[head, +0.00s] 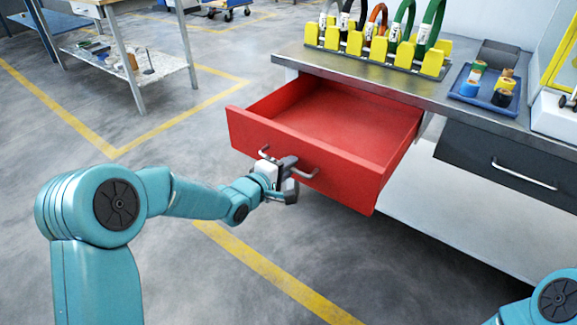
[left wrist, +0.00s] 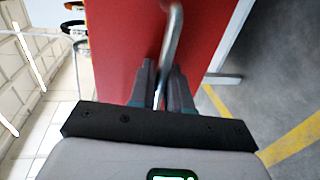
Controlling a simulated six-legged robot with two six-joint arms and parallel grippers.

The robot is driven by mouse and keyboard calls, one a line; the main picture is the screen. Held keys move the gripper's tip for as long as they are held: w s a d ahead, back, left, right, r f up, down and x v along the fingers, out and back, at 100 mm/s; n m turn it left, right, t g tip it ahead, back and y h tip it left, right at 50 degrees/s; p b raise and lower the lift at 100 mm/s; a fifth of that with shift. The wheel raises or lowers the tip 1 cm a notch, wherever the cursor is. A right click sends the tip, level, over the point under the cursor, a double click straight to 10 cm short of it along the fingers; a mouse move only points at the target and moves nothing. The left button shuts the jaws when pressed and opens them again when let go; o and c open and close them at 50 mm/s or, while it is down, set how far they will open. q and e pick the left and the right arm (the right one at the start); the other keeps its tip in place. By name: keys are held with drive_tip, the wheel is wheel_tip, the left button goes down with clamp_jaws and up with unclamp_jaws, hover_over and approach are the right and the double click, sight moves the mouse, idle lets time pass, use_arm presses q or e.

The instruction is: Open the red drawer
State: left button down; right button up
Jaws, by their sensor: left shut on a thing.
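The red drawer (head: 330,118) is pulled well out from under the workbench in the head view. Its inside looks empty. Its metal bar handle (head: 307,174) is on the front panel. My left gripper (head: 287,180) is at the handle and shut on it. In the left wrist view, the two fingers (left wrist: 163,88) close around the handle bar (left wrist: 173,35), with the red drawer front (left wrist: 125,50) behind. My right gripper is out of view; only part of my right arm shows at the lower right corner.
The workbench top (head: 390,88) holds a yellow rack (head: 375,48) with several coils and a blue tray (head: 486,90) with tape rolls. A dark closed drawer (head: 510,165) is to the right. A side table (head: 130,72) stands at the upper left. The floor before the drawer is clear.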

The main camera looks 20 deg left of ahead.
use_arm(q)
drive_tip(key=shift+s+a+r, duration=0.1)
drive_tip(key=shift+s+a, duration=0.05)
drive_tip(key=shift+s, duration=0.1)
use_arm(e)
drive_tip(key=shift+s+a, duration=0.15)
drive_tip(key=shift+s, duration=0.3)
use_arm(q)
drive_tip(key=c, duration=1.3)
unclamp_jaws()
drive_tip(key=shift+w, duration=0.15)
drive_tip(key=p+v, duration=0.3)
drive_tip(key=v, duration=1.3)
drive_tip(key=shift+s, duration=0.2)
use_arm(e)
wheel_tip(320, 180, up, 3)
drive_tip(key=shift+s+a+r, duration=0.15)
